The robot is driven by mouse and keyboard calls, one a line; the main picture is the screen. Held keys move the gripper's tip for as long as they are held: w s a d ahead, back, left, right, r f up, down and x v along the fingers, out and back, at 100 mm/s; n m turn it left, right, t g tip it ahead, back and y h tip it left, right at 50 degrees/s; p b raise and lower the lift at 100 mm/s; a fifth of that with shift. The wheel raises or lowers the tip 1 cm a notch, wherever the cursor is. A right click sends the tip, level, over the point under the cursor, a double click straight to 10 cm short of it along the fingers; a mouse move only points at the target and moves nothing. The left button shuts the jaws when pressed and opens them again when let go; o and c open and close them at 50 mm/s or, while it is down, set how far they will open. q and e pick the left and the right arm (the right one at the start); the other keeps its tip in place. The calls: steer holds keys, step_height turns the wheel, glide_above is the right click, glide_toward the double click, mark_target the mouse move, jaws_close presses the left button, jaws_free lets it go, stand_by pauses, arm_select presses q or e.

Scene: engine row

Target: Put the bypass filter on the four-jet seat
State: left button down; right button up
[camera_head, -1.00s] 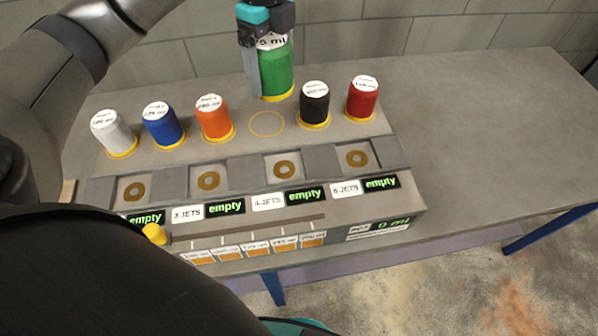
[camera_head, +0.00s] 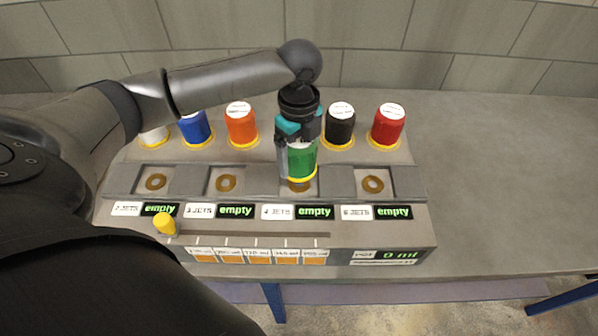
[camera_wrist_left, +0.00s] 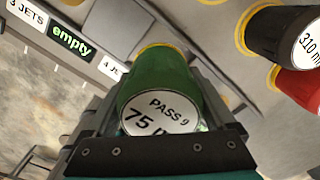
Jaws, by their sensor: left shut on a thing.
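My left gripper (camera_head: 300,152) is shut on the green filter (camera_head: 302,162), whose visible label text reads "PASS 9" and "75 m" in the left wrist view (camera_wrist_left: 165,115). The filter is upright, with a yellow rim at its bottom. It is over the four-jet seat (camera_head: 299,187), the third recess from the left, and hides most of that seat's ring. I cannot tell whether the filter touches the seat. The sign for this seat (camera_head: 314,212) reads "empty". My right gripper is not in view.
White, blue (camera_head: 195,127), orange (camera_head: 241,124), black (camera_head: 340,126) and red (camera_head: 387,126) filters stand in the back row. The other seats, such as the three-jet seat (camera_head: 226,183), are bare. A yellow knob (camera_head: 165,224) sits on the front slider. The bench at right (camera_head: 490,180) is clear.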

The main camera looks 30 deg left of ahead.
mark_target(299, 184)
arm_select(q)
steer(key=shift+f, duration=2.8)
jaws_free()
steer(key=shift+f, duration=0.15)
step_height(299, 184, up, 12)
steer(key=shift+r, duration=0.2)
